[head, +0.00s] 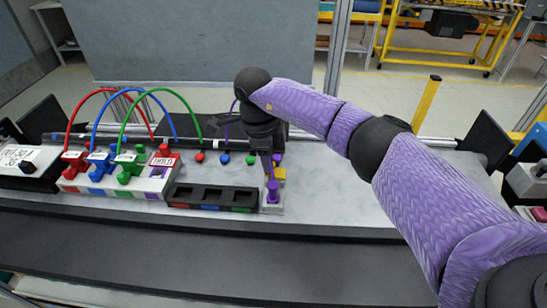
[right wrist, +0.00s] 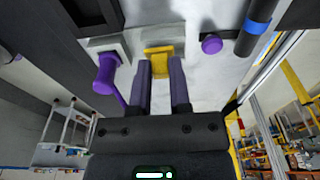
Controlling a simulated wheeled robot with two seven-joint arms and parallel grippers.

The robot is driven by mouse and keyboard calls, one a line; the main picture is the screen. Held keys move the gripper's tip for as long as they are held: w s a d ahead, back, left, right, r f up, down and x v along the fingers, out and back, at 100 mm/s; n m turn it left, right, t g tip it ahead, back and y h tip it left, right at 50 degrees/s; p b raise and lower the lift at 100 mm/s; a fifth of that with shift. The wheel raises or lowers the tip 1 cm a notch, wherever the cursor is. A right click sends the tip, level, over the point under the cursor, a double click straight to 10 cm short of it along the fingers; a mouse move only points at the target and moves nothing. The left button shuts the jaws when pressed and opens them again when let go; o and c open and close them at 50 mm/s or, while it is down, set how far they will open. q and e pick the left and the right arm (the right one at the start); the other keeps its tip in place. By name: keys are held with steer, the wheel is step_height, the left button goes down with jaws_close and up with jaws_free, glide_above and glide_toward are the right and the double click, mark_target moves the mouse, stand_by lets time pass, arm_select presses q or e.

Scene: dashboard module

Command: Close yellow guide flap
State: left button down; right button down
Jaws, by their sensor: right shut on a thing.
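The yellow guide flap (head: 280,174) is at the right end of the row of modules, beside a purple plug (head: 273,191) on a small light block. In the right wrist view the yellow flap (right wrist: 158,54) lies at the fingertips, and the purple plug (right wrist: 106,74) stands to their left. My right gripper (head: 272,168) points down at this spot. In the right wrist view its fingers (right wrist: 163,72) are shut on the yellow flap, with part of the flap showing beyond them. The flap's exact angle is hard to tell. My left gripper is not in view.
A white module (head: 120,180) with red, blue and green plugs and arched cables stands to the left. A dark tray with empty slots (head: 212,196) sits beside the flap. Small coloured knobs (head: 224,158) lie behind it. The grey table right of my gripper is mostly clear.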

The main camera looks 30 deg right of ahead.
steer(key=shift+w+a+f+g+h+b, duration=0.25)
steer(key=shift+f+g+h+b, duration=0.3)
steer(key=shift+h+b, duration=0.4)
steer(key=shift+a+f+g+h+b, duration=0.2)
steer(key=shift+h+b, duration=0.25)
steer(key=shift+b, duration=0.3)
steer(key=c, duration=0.6)
jaws_free()
steer(key=shift+o, duration=0.2)
steer(key=shift+r, duration=0.15)
